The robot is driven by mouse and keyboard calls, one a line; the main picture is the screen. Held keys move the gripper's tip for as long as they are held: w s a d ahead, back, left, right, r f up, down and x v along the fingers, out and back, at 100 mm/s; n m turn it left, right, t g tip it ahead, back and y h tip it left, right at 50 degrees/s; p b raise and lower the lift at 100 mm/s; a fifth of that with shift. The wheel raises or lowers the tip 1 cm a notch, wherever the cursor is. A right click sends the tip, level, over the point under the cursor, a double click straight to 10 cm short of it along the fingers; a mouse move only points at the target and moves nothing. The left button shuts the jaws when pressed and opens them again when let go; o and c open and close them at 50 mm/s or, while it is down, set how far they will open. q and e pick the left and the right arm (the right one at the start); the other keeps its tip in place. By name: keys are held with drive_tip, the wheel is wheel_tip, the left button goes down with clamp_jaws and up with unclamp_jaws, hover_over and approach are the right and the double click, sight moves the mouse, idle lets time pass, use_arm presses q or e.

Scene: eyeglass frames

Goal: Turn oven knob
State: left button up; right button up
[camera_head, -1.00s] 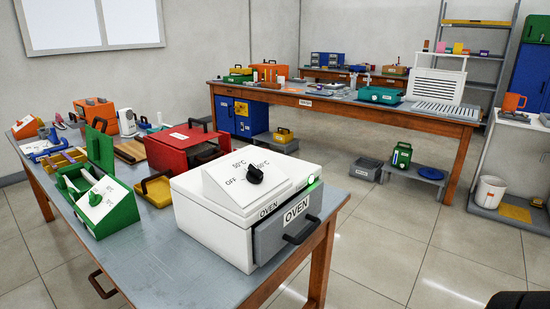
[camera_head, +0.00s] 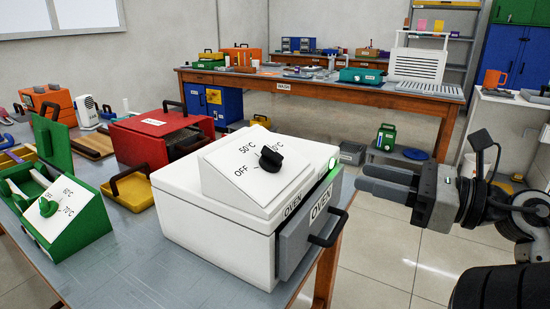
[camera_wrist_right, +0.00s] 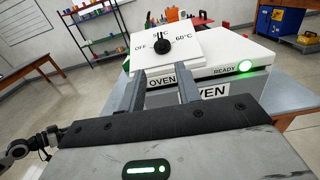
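The black oven knob (camera_head: 270,158) sits on the sloped white panel of the white oven (camera_head: 215,215), with OFF, 50°C and 60°C marks around it. It also shows in the right wrist view (camera_wrist_right: 161,46), beyond the fingers. My right gripper (camera_head: 362,180) is to the right of the oven in the head view, apart from it, with its fingers pointing left. In the right wrist view its two fingers (camera_wrist_right: 159,82) are spread with nothing between them, and the knob lies ahead, slightly above their tips. My left gripper is not visible in the head view.
The oven's grey drawer front (camera_head: 310,235) has a dark handle (camera_head: 330,228) jutting toward the right. A green light (camera_wrist_right: 245,66) glows beside READY. A green box with a knob (camera_head: 75,220) and a red case (camera_head: 160,145) stand left and behind.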

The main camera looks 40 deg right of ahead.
sight(276, 153)
drive_tip(key=p+x, duration=0.3)
drive_tip(key=x, duration=1.1)
drive_tip(key=shift+w+a+r, duration=0.1)
drive_tip(key=shift+w+r, duration=0.05)
drive_tip(key=shift+w, duration=0.05)
drive_tip(key=shift+w+a, duration=0.15)
drive_tip(key=shift+w, duration=0.4)
clamp_jaws()
